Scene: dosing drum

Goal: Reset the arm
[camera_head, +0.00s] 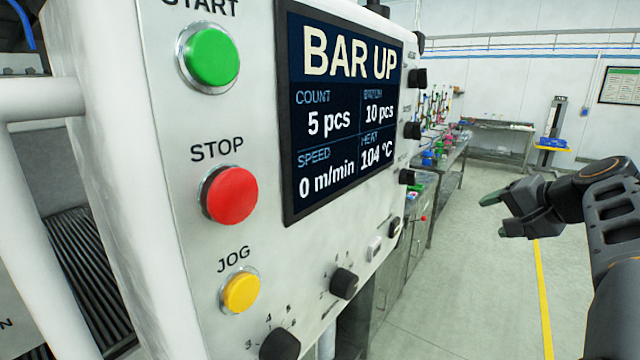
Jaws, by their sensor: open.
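My gripper (497,216) is at the right of the head view, at the end of my dark arm. Its two fingers point left and stand apart, with nothing between them. It is in the air over the floor, clear of the control panel (255,215). The panel fills the left and middle of the view. It has a green START button (211,55), a red STOP button (231,194) and a yellow JOG button (241,292). Its screen (347,108) reads BAR UP, 5 pcs, 10 pcs, 0 m/min and 104 °C.
Black knobs (344,283) sit low on the panel and along its right edge. White rails (50,98) and dark rollers (90,270) are at the left. Benches with bottles (440,150) stand behind. The floor (480,290) with a yellow line (543,300) is clear.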

